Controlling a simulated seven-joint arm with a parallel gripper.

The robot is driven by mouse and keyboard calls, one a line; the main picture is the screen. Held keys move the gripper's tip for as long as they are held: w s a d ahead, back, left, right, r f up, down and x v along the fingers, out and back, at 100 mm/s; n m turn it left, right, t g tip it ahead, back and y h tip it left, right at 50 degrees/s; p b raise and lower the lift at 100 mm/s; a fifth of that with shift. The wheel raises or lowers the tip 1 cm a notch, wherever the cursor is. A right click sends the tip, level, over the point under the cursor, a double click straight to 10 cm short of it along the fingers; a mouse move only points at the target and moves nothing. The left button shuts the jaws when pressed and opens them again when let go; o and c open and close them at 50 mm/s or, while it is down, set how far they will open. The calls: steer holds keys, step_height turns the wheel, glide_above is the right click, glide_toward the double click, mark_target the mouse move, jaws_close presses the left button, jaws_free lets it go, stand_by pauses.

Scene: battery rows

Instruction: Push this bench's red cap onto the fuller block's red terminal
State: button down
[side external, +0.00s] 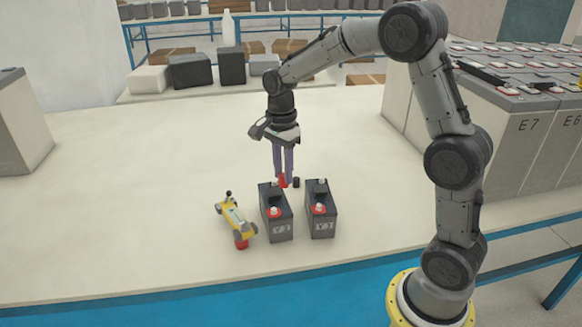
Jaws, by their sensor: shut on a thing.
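My gripper (283,178) points down behind the two dark battery blocks, its fingers shut on the red cap (283,181). The cap shows at the fingertips, near the bench top; I cannot tell if it touches the bench. The left block (278,231) and the right block (322,229) stand upright, side by side with a gap. Each has a pale terminal with a red base near its front, on the left block (274,211) and on the right block (319,208). Another pale terminal stands at each block's far end. Which block is fuller cannot be told from here.
A small black cap (296,182) stands just right of my gripper. A yellow tool (234,220) with a red end lies left of the blocks. The pale bench (130,210) is clear further left. Large grey batteries (515,140) stand at the right, grey boxes (190,71) behind.

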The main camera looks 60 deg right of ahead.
steer(key=a+r+n, duration=0.1)
steer(key=a, duration=0.3)
glide_above(274, 209)
steer(key=shift+f, duration=2.05)
steer(key=shift+f, duration=1.45)
stand_by(1.5)
steer(key=c, duration=0.6)
jaws_free()
steer(key=shift+o, duration=0.3)
steer(key=o, duration=0.5)
steer(key=shift+c, duration=0.2)
steer(key=shift+r, duration=0.15)
step_height(274, 209, up, 7)
